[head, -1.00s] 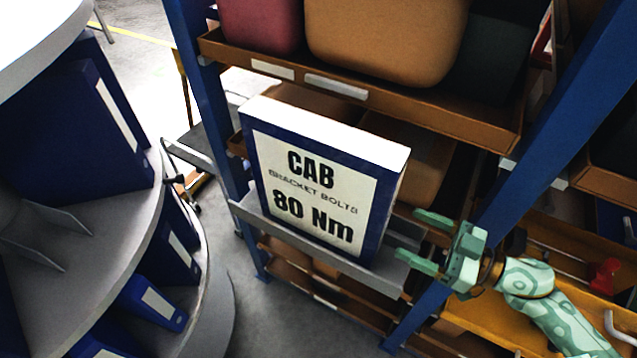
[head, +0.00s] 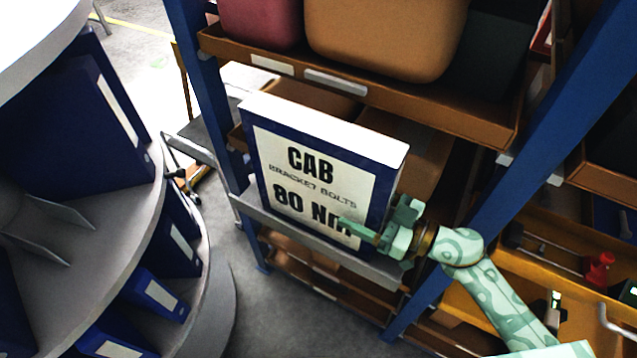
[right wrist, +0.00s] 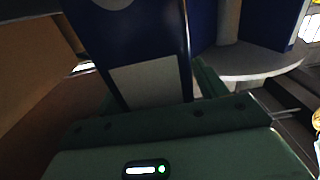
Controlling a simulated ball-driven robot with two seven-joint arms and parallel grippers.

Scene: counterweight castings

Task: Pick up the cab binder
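The cab binder (head: 262,165) is a blue binder with a white label reading "CAB BRACKET BOLTS 80 Nm". It stands upright, slightly tilted in the picture, on a grey ledge (head: 290,236) of the rack. My right gripper (head: 362,228) is at its lower right edge, one finger in front of the label and the other hidden behind the binder. In the right wrist view the binder's blue edge with a pale panel (right wrist: 150,80) stands between the fingers, which look spread around it. My left gripper is not in view.
A round grey shelf unit (head: 130,235) with several blue binders stands at the left. Above the cab binder is a brown shelf (head: 440,118) with padded-looking blocks. A blue rack post (head: 540,160) rises close to my right arm. A yellow tray (head: 540,265) lies at the right.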

